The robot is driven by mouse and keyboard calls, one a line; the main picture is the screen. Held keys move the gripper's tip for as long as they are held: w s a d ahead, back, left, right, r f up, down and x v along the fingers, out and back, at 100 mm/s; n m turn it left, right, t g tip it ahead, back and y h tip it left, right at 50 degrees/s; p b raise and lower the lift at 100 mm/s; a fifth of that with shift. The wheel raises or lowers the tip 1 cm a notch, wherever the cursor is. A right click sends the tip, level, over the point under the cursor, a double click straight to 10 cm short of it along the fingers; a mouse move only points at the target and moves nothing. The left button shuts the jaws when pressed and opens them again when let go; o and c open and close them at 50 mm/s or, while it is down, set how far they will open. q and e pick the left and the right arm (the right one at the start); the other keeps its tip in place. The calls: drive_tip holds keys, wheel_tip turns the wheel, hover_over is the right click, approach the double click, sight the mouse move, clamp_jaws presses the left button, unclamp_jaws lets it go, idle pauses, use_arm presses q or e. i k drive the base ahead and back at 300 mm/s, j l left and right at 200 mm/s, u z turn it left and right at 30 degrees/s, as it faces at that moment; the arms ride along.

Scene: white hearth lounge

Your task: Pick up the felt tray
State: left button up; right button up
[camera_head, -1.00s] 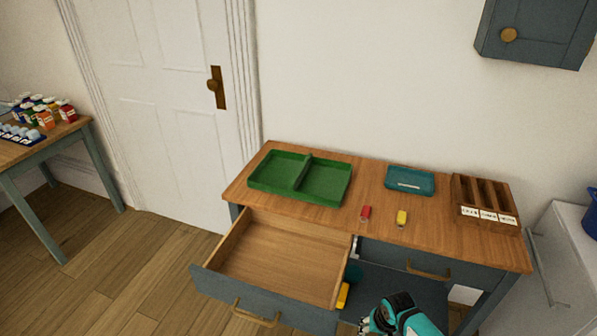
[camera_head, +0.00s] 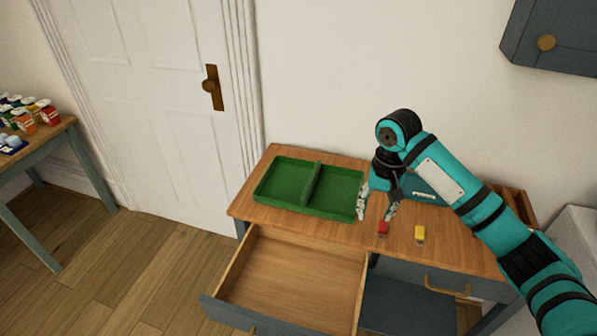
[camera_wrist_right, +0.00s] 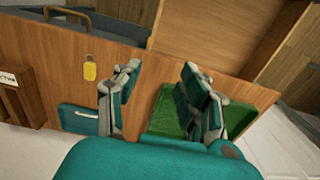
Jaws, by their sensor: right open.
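The green two-compartment tray (camera_head: 285,183), which I take to be the felt tray, lies flat on the wooden tabletop at the back left. It looks empty. My right gripper (camera_head: 376,214) is open and empty, fingers pointing down, just right of the tray's right end in the head view. Whether a finger touches the tray I cannot tell. In the right wrist view the tray (camera_wrist_right: 238,117) is partly hidden behind one finger of the open gripper (camera_wrist_right: 160,82). My left gripper is not in view.
A red item (camera_head: 383,229) and a yellow item (camera_head: 420,234) lie near the gripper. A teal box (camera_wrist_right: 78,119) is mostly hidden by my arm in the head view. The left drawer (camera_head: 290,275) stands open and empty. A wooden organizer (camera_head: 519,207) stands at the right.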

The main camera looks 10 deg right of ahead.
sight(331, 192)
drive_tip(key=i+j, duration=0.25)
drive_tip(key=i, duration=0.25)
drive_tip(key=i+j, duration=0.3)
drive_tip(key=i, duration=0.15)
